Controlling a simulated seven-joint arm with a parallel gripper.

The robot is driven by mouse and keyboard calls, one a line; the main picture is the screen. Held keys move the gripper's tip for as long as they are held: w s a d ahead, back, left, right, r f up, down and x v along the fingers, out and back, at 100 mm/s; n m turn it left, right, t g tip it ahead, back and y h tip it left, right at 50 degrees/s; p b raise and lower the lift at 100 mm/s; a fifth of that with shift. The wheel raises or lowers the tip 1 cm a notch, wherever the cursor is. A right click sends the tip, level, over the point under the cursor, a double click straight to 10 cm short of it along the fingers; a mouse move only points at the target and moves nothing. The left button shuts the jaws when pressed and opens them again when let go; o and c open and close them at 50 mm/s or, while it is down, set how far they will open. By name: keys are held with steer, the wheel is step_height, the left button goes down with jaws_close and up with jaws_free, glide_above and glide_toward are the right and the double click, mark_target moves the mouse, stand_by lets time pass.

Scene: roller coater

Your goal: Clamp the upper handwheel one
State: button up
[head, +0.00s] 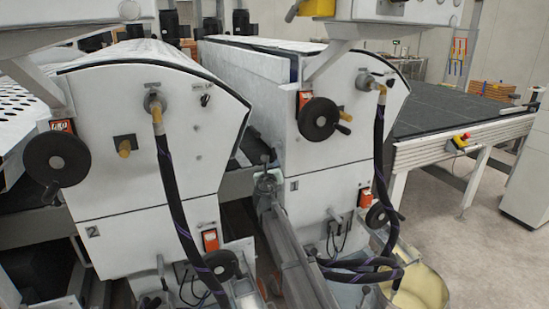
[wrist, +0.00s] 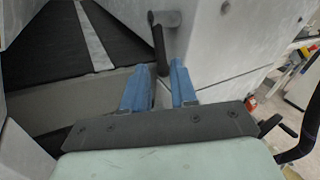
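The upper handwheel on the unit marked 1 is a black wheel (head: 319,118) with a knob, below an orange position indicator (head: 304,98). A black clamp lever (wrist: 159,46) on a grey hub hangs down from the machine's side in the wrist view. My gripper (wrist: 160,86) has two blue fingers, apart, with the lever's lower end between or just beyond them. Contact cannot be told. In the head view my gripper (head: 267,176) is small, between the two units.
The unit marked 2 stands left, with its own upper handwheel (head: 57,160) and lower handwheel (head: 222,265). Unit 1's lower handwheel (head: 383,215) is below right. Black hoses (head: 380,150) hang in front of both units. A bucket (head: 418,289) stands at the lower right.

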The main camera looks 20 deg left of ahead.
mark_target(274, 157)
steer(key=x, duration=0.8)
steer(key=shift+w+a, duration=0.1)
steer(key=shift+w, duration=0.15)
jaws_close()
